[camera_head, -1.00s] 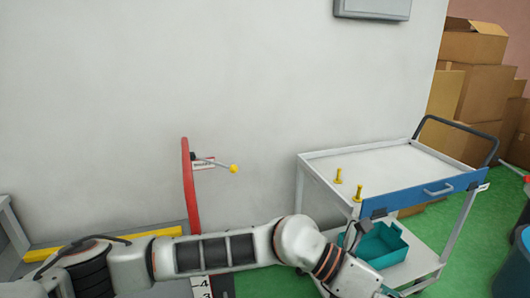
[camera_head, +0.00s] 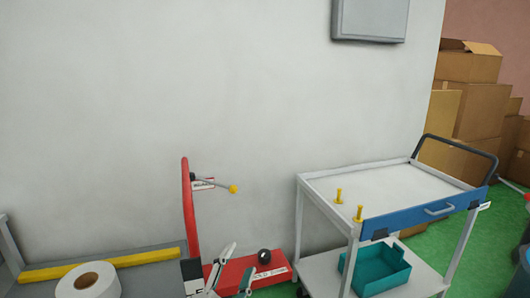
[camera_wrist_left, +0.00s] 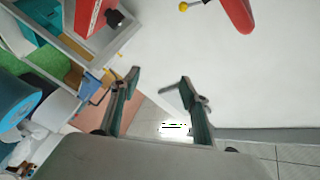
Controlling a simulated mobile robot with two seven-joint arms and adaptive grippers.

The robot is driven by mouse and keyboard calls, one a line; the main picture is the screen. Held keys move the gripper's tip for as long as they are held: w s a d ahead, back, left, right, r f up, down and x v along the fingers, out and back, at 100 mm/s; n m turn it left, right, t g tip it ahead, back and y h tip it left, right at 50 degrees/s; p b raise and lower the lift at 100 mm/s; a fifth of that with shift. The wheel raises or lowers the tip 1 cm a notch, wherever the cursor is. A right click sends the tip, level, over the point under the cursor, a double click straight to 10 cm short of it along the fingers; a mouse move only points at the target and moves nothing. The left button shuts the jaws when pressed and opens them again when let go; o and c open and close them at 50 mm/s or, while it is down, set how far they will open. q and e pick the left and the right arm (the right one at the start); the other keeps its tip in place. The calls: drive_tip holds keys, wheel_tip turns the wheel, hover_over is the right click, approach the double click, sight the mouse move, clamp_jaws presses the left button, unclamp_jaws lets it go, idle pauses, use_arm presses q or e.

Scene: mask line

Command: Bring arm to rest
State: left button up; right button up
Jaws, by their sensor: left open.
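My left gripper (camera_head: 241,257) shows at the bottom edge of the head view, left of the middle, with its two fingers apart and nothing between them. The rest of the left arm is out of that view. The same gripper (camera_wrist_left: 160,76) is open and empty in the left wrist view. In the head view it appears in front of the red base (camera_head: 238,272) of a lever device, and I cannot tell the gap between them. My right arm and gripper are not in view.
The red upright (camera_head: 188,210) carries a lever with a yellow knob (camera_head: 233,189). A white roll (camera_head: 88,282) lies at lower left beside a yellow bar (camera_head: 100,264). A cart (camera_head: 400,172) with two yellow pegs and a teal bin (camera_head: 376,268) stands right. Boxes (camera_head: 470,100) are stacked behind.

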use_arm(q)
drive_tip(key=s+a+f+n+g+y, duration=0.2)
drive_tip(key=s+a+f+g+y, duration=0.15)
drive_tip(key=a+f, duration=0.45)
drive_tip(key=s+a+f+n+g+y, duration=0.25)
drive_tip(key=s+a+f, duration=0.25)
drive_tip(key=a+f, duration=0.35)
drive_tip(key=s+a+f+n+g+y, duration=0.1)
drive_tip(key=s+a+f+g+y, duration=0.2)
drive_tip(key=s+a, duration=0.5)
drive_tip(key=s+a+f+n+g, duration=0.1)
drive_tip(key=s+a+f+g, duration=0.35)
drive_tip(key=s, duration=0.65)
drive_tip(key=w+d+f+n+t+h+p, duration=0.1)
drive_tip(key=w+d+f+t+h+p, duration=0.1)
drive_tip(key=d, duration=0.5)
drive_tip(key=w+d+f+n+t+h+p, duration=0.2)
drive_tip(key=d+f+t+h, duration=0.2)
drive_tip(key=d, duration=0.3)
drive_tip(key=shift+d+f+h+p, duration=0.4)
drive_tip(key=shift+f, duration=0.1)
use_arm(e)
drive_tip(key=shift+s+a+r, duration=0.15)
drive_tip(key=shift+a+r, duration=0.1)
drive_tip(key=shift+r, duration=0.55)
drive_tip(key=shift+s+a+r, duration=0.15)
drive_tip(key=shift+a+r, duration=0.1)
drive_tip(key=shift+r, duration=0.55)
